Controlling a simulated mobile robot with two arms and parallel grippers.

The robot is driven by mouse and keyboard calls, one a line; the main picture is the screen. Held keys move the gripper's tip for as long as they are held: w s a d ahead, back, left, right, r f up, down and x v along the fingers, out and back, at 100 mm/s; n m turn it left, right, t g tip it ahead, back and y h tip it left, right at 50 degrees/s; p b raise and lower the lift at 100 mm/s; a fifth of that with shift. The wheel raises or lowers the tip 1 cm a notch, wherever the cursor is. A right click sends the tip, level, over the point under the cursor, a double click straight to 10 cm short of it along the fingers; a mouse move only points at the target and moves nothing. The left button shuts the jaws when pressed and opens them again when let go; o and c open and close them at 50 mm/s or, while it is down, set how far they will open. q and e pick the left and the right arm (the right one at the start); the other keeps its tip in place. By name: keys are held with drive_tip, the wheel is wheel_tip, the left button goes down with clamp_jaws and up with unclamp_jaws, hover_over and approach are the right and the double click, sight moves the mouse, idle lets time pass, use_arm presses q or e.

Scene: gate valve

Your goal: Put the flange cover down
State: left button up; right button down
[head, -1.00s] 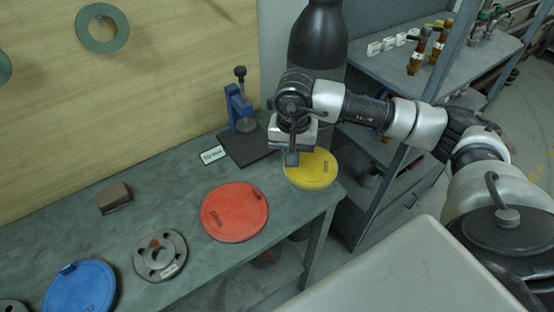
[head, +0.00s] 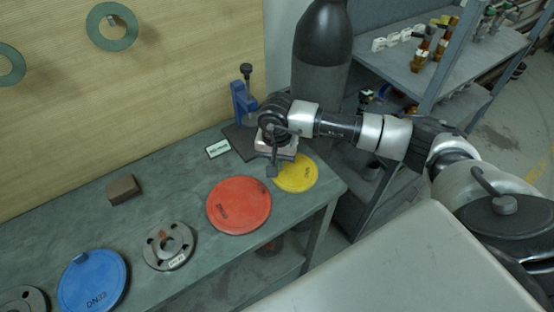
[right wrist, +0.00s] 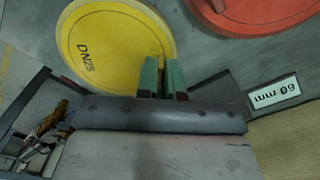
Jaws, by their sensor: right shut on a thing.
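The yellow flange cover (head: 297,174), a round disc marked DN25, is flat at the right end of the bench, to the right of the red cover (head: 239,205). I cannot tell whether it touches the bench top. My right gripper (head: 275,167) reaches down at its left edge. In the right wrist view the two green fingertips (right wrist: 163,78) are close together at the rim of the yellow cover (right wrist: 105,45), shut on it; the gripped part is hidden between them. My left gripper is out of view.
A blue cover (head: 92,283), a grey flange (head: 168,246) and a brown block (head: 122,190) lie further left on the bench. A blue clamp stand (head: 243,104) and a "60 mm" label (head: 218,149) are behind. Bare bench (head: 180,200) lies between them.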

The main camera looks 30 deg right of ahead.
drive_tip(key=c, duration=1.3)
unclamp_jaws()
drive_tip(key=shift+f, duration=0.1)
drive_tip(key=shift+o, duration=0.2)
drive_tip(key=shift+r+p, duration=0.25)
drive_tip(key=shift+p, duration=0.1)
drive_tip(key=shift+w+r+b, duration=0.1)
drive_tip(key=shift+r+b, duration=0.25)
drive_tip(key=shift+b, duration=0.05)
wheel_tip(320, 180, up, 11)
drive_tip(key=b, duration=0.3)
